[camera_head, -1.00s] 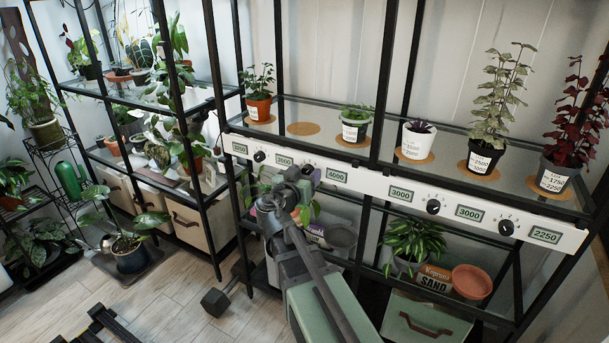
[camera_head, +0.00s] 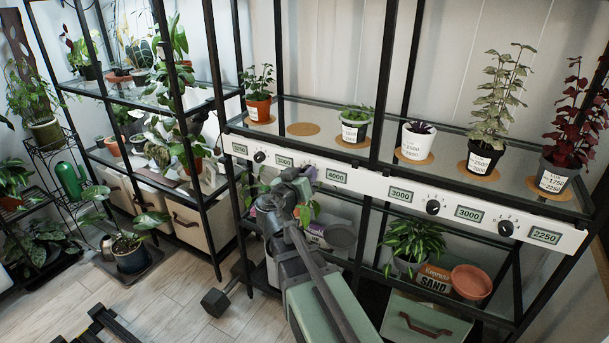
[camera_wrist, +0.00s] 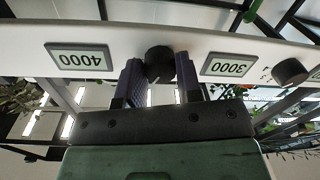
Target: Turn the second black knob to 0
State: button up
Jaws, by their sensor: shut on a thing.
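The second black knob (camera_wrist: 158,58) shows in the wrist view, which is upside down, between the displays reading 4000 (camera_wrist: 80,57) and 3000 (camera_wrist: 229,68). My gripper (camera_wrist: 160,70) has its two purple fingers shut on this knob, one on each side. In the camera_head view my gripper (camera_head: 308,177) is at the white panel, between the 3000 display (camera_head: 284,162) and the 4000 display (camera_head: 337,177), and covers most of the knob. The knob's pointer and scale cannot be read.
The first knob (camera_head: 260,157) is to the left on the white panel (camera_head: 370,187); two more knobs (camera_head: 433,207) (camera_head: 506,228) are to the right. Potted plants stand on the glass shelf above. A leafy plant (camera_head: 412,241) and terracotta bowl (camera_head: 471,281) are below.

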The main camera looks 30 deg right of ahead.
jog(key=n+g, duration=0.1)
jog(key=n, duration=1.9)
jog(key=shift+p, duration=0.3)
jog(key=shift+n+h, duration=0.3)
jog(key=shift+n, duration=0.1)
jog(key=o, duration=0.9)
jog(key=shift+o, duration=0.2)
jog(key=shift+a, duration=0.1)
jog(key=v, duration=1)
jog(key=shift+s+a, duration=0.2)
jog(key=shift+a, duration=0.1)
jog(key=shift+r, duration=0.1)
